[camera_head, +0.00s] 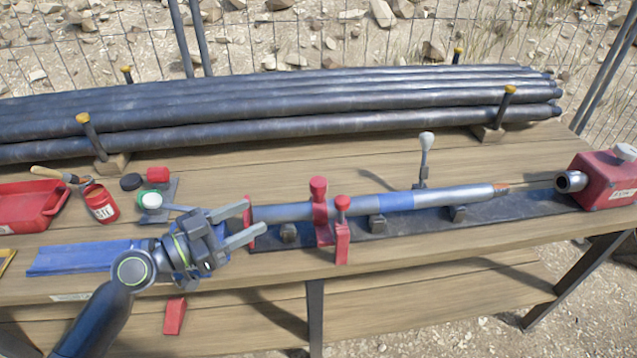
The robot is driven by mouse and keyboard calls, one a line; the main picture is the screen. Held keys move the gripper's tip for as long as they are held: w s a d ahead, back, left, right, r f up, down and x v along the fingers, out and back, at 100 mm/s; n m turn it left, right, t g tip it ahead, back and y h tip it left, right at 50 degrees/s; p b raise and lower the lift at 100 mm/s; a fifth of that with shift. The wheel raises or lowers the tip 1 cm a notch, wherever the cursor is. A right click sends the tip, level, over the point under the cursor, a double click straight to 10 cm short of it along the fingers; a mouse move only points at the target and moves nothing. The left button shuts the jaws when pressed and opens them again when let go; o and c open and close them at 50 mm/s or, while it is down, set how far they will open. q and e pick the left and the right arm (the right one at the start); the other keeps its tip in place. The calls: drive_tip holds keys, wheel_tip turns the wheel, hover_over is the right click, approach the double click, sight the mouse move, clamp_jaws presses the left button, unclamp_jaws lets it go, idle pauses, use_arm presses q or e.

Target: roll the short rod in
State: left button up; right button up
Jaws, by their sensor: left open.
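A short grey rod (285,212) with a blue band (397,201) lies along a dark rail (520,207) on the bench. Its left end is close to my left gripper (256,217), and its narrower right end points at a metal socket (571,181) on a red box (607,180). A gap with a thin piece in it shows between rod end and socket. A red clamp (320,212) stands around the rod. My left gripper is open, its fingers near the rod's left end; I cannot tell whether they touch it. My right gripper is not in view.
Long dark pipes (260,115) lie on supports behind. A small lever (425,150) stands behind the rod. A red tray (30,207), a red can (100,203) and a white-topped jar (150,201) sit left. A blue strip (80,257) lies under my left arm.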

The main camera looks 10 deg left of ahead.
sight(311, 188)
use_arm(q)
drive_tip(key=p+x, duration=0.5)
drive_tip(key=x, duration=1)
drive_tip(key=shift+w+d+r, duration=0.1)
drive_tip(key=shift+w+d, duration=0.05)
drive_tip(key=shift+d, duration=0.15)
drive_tip(key=shift+w+d, duration=0.4)
drive_tip(key=shift+w, duration=0.05)
drive_tip(key=shift+c, duration=0.4)
